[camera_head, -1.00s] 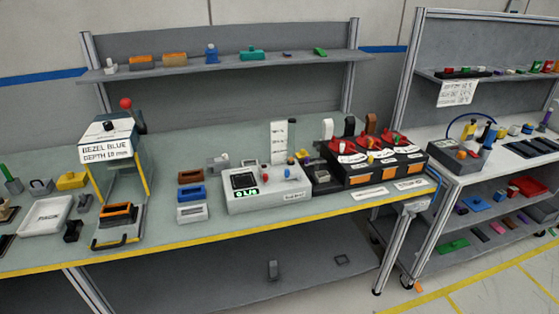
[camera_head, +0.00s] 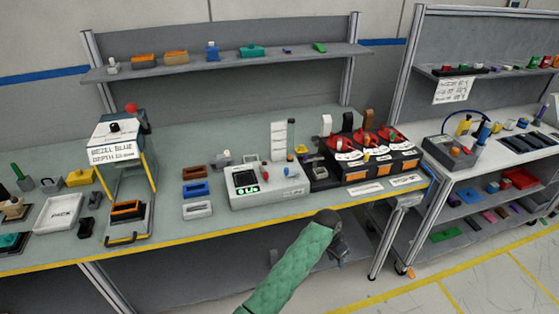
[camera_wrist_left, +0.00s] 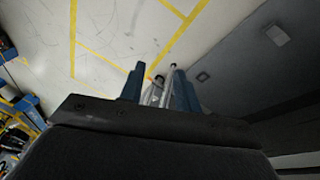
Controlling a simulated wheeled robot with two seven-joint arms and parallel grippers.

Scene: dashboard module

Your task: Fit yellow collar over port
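A yellow piece (camera_head: 80,177) sits at the left of the workbench, behind the white tray; it is too small to tell whether it is the collar. Small yellow parts also show on the right bench, by a grey box (camera_head: 452,152). I cannot make out which part is the port. My left gripper (camera_head: 333,222), at the end of the green-sleeved arm, is in front of the workbench's front edge, away from these parts. In the left wrist view its blue fingers (camera_wrist_left: 158,88) stand apart, with nothing clearly held between them. My right gripper is not in view.
A grey device with a green display (camera_head: 268,187) stands mid-bench. A black unit with red parts (camera_head: 375,160) is to its right. The yellow-edged bench front (camera_head: 200,238) lies near my arm. Floor is open at lower right.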

